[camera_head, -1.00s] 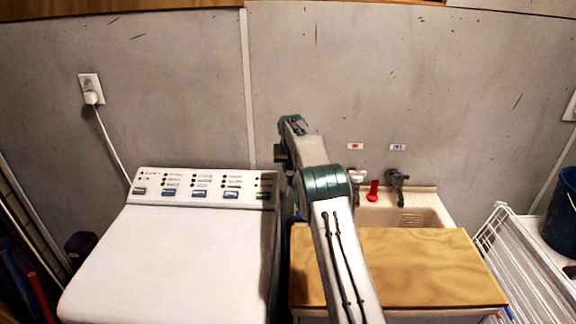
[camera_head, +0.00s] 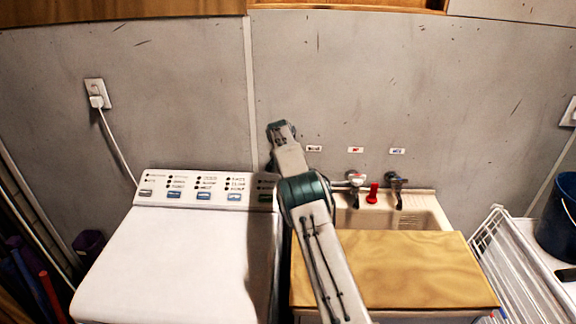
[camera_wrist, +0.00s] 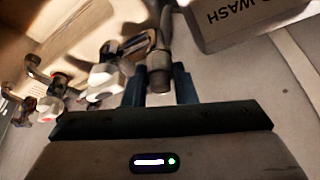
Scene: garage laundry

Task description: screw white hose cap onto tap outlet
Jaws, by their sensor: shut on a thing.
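In the wrist view my gripper (camera_wrist: 159,88) has its two dark fingers on either side of a grey-brown cylinder (camera_wrist: 160,76). The cylinder lines up with a grey tap pipe (camera_wrist: 165,32); I cannot tell whether it is the cap or the tap outlet itself. A blurred white piece (camera_wrist: 104,76) is by a tap to the left, apart from my fingers. In the head view a tap with a white part (camera_head: 356,178) stands at the sink's back, right of my arm. My gripper is hidden behind my arm there.
A white washing machine (camera_head: 175,255) stands left of my arm. A wooden board (camera_head: 420,268) covers the front of the sink (camera_head: 420,217). A red item (camera_head: 373,193) and a dark tap (camera_head: 397,186) are at the sink's back. A white rack (camera_head: 510,262) stands right.

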